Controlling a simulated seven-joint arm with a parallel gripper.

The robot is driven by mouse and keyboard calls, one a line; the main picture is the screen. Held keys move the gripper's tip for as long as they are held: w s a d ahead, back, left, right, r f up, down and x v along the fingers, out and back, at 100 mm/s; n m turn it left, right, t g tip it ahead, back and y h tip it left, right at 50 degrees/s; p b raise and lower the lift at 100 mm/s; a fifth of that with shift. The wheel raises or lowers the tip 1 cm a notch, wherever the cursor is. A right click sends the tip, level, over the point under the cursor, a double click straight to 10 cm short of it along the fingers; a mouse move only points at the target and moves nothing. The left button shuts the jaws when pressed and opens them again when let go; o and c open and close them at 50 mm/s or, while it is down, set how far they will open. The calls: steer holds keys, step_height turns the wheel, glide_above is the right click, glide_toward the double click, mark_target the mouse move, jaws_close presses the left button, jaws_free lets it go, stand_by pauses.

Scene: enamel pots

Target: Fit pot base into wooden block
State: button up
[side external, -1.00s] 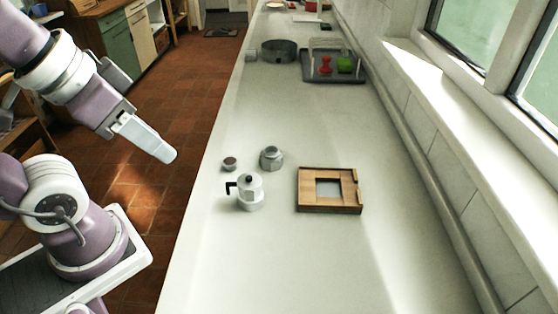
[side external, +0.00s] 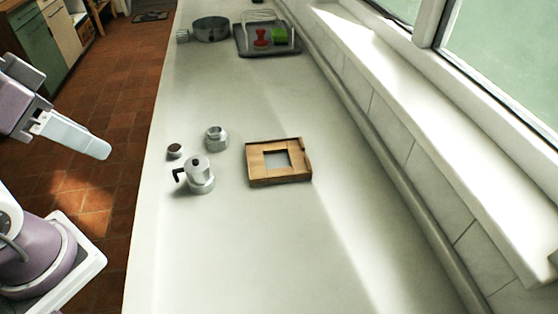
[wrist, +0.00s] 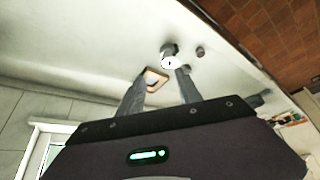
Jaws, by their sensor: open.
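The pot base (side external: 217,140), a small grey metal faceted vessel, stands upright on the counter in the side view. The wooden block (side external: 256,178), a square frame with a recess in the middle, lies flat to its right, apart from it. In the wrist view the block (wrist: 158,72) shows between my fingers, and the pot base (wrist: 168,48) stands partly behind the white pot top. My gripper (side external: 104,151) is left of the counter, away from all of these. Its fingers (wrist: 161,75) are spread and empty in the wrist view.
The pot top (side external: 199,176) with a black handle stands in front of the pot base. A small dark-filled cup (side external: 175,151) is left of the base. A round grey pan (side external: 211,30) and a tray (side external: 270,50) with red and green things sit far back. The counter's near part is clear.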

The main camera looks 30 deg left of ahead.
steer(key=o, duration=0.7)
steer(key=shift+o, duration=0.2)
steer(key=m+g, duration=0.5)
steer(key=m, duration=0.1)
glide_above(214, 131)
steer(key=s+d, duration=0.1)
steer(key=d, duration=0.1)
step_height(214, 131, down, 16)
steer(key=shift+m+g, duration=0.3)
steer(key=shift+m, duration=0.1)
steer(key=f, duration=0.9)
steer(key=shift+a, duration=0.35)
